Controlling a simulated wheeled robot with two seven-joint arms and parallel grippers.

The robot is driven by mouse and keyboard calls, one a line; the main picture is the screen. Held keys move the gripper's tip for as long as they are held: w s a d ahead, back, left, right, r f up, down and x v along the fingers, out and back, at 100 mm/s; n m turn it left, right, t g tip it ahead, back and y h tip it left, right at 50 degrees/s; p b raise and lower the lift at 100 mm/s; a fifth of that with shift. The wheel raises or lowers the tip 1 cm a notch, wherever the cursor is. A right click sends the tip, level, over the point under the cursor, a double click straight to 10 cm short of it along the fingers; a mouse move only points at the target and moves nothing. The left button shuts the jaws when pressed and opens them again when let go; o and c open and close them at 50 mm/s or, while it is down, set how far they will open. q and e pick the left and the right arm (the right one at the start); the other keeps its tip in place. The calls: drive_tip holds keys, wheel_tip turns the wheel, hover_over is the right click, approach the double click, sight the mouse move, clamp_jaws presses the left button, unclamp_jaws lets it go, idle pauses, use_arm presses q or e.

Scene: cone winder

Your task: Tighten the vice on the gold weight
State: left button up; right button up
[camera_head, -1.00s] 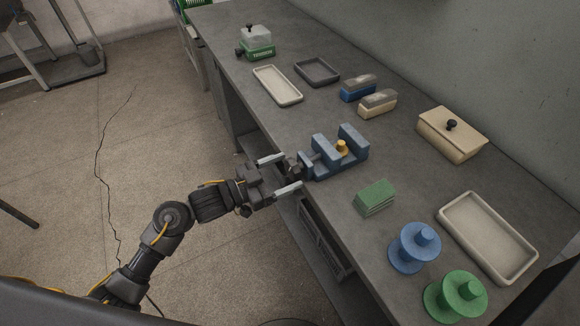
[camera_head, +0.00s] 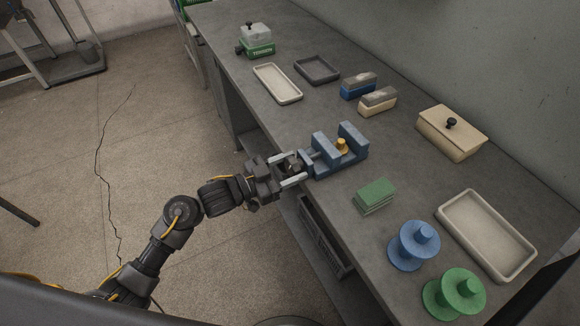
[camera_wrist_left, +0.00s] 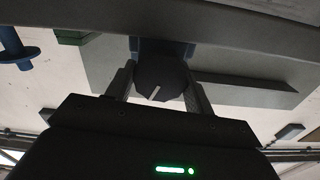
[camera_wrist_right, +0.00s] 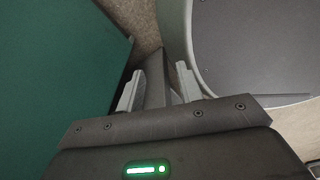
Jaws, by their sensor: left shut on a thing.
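The blue vice (camera_head: 322,168) stands near the front edge of the bench. The gold weight (camera_head: 342,146) sits between its two jaws; I cannot tell whether both jaws touch it. My left gripper (camera_head: 296,170) is at the near end of the vice, shut on its dark round knob. The knob (camera_wrist_left: 162,78) shows between the fingers in the left wrist view, with a pale line on its face. My right gripper (camera_wrist_right: 159,88) shows only in its own wrist view, with its fingers apart and nothing seen between them.
On the bench (camera_head: 290,118) are a green block stack (camera_head: 374,196), blue (camera_head: 413,246) and green (camera_head: 455,293) spools to the right, a beige lidded box (camera_head: 452,134), two brush-like blocks (camera_head: 377,101), shallow trays (camera_head: 277,84) and a green tension device (camera_head: 257,40).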

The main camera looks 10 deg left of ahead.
use_arm(q)
drive_tip(key=shift+m, duration=0.3)
use_arm(e)
drive_tip(key=shift+f, duration=0.1)
use_arm(q)
drive_tip(key=shift+f+m+b, duration=0.1)
drive_tip(key=shift+m+b, duration=0.25)
drive_tip(key=shift+m, duration=0.55)
drive_tip(key=m+b, duration=0.1)
drive_tip(key=m, duration=0.3)
drive_tip(key=shift+s+m+b, duration=0.1)
drive_tip(key=shift+m+b, duration=0.25)
drive_tip(key=shift+m, duration=0.05)
use_arm(e)
drive_tip(key=shift+w+d+f, duration=0.1)
drive_tip(key=shift+d+f, duration=0.8)
drive_tip(key=shift+f, duration=0.15)
use_arm(q)
drive_tip(key=o, duration=1)
use_arm(e)
drive_tip(key=shift+a, duration=0.6)
